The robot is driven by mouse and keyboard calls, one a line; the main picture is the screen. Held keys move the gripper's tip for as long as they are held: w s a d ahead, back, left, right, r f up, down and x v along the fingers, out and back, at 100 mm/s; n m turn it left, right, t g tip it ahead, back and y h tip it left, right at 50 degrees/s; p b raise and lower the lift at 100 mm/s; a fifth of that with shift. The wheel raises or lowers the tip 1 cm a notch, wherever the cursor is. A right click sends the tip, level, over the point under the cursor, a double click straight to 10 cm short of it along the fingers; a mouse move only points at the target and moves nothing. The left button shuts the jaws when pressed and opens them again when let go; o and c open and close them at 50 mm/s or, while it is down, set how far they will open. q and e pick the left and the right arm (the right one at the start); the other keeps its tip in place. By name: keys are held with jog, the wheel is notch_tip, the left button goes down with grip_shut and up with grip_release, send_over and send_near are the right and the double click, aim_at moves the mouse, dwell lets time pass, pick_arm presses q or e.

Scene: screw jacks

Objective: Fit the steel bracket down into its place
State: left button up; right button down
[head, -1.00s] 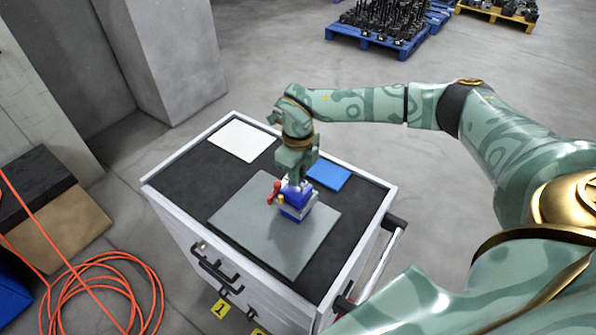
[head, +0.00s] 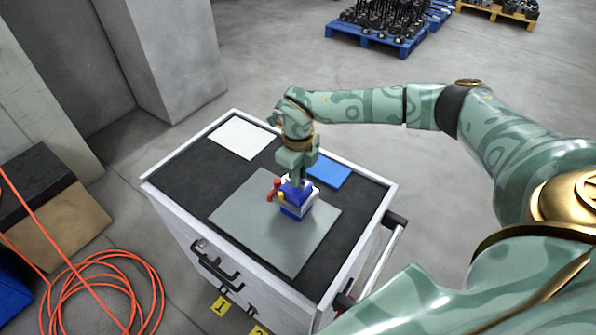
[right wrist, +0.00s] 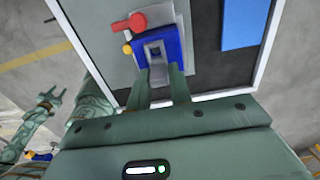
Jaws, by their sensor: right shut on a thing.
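The steel bracket (right wrist: 159,76) is a small grey metal piece between the fingers of my right gripper (right wrist: 160,84). Its far end meets the blue body of a screw jack (right wrist: 173,45) with a red handle (right wrist: 138,22) and a yellow knob (right wrist: 127,48). I cannot tell how deep the bracket sits. In the head view my right gripper (head: 297,178) points down over the jack (head: 297,204) and hides most of the bracket. My left gripper (right wrist: 51,97) shows small at the left of the right wrist view, empty with its fingers apart.
The jack stands on a grey mat (head: 265,243) on a white-rimmed drawer cabinet (head: 165,203). A blue plate (head: 329,173) and a white sheet (head: 240,138) lie on the black top behind it. An orange hose (head: 100,262) lies on the floor at left.

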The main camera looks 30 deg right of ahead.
jog(key=shift+f+b, duration=0.3)
jog(key=shift+f, duration=0.4)
jog(key=c, duration=1.2)
grip_release()
notch_tip(320, 180, up, 16)
jog(key=shift+r+p, duration=0.2)
jog(key=shift+p, duration=0.3)
